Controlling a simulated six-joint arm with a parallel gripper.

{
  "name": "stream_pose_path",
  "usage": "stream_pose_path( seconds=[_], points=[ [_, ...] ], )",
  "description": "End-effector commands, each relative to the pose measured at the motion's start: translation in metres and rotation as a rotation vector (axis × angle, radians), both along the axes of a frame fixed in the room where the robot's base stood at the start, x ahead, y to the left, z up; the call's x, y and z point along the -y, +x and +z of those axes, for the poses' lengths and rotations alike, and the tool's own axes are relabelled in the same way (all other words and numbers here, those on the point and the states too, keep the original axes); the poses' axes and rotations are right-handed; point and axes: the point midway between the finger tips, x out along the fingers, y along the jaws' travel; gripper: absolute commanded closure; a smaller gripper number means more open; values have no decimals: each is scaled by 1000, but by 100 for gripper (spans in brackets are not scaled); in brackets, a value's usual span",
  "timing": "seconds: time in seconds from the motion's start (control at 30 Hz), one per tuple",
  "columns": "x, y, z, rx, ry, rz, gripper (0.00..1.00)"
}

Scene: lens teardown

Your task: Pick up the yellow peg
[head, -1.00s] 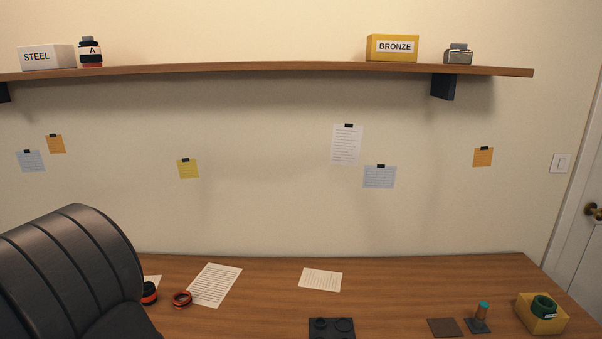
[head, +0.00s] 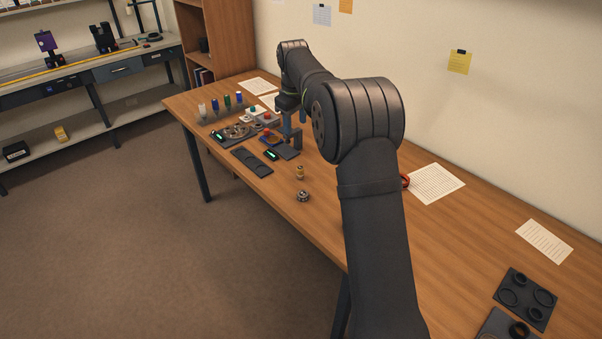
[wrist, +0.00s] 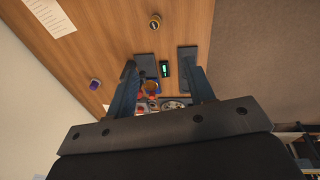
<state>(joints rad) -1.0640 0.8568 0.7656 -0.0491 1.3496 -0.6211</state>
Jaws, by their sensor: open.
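My gripper (wrist: 161,72) is open in the wrist view, its two dark blue fingers spread with nothing held between them. In the head view my gripper (head: 292,122) is over the far part of the desk, partly hidden by my arm. Several small upright pegs stand in a row left of it; the leftmost is a pale, whitish one (head: 202,110), beside blue and green ones. I cannot clearly make out a yellow peg.
A dark tray with round parts (head: 237,132), a dark flat plate (head: 251,161) and a small device with a green display (wrist: 164,68) lie close around the gripper. A metal ring part (head: 303,196) is near the desk's front edge. Bare desk lies around the brass-yellow cylinder.

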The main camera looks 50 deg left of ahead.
Motion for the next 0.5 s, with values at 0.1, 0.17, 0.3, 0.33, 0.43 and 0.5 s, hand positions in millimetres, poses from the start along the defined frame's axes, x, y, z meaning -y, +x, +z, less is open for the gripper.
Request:
stream_pose_path(
  seconds=[0.1, 0.17, 0.3, 0.33, 0.43, 0.5],
  points=[
    [-6, 25, -27, -69, -12, 34, 51],
    [-7, 33, -36, -94, -13, 51, 51],
    [-9, 43, -48, -131, -11, 77, 51],
    [-9, 44, -50, -136, -11, 81, 51],
    [-10, 45, -59, -141, -12, 85, 51],
    [-11, 45, -71, -142, -14, 86, 51]
  ],
)
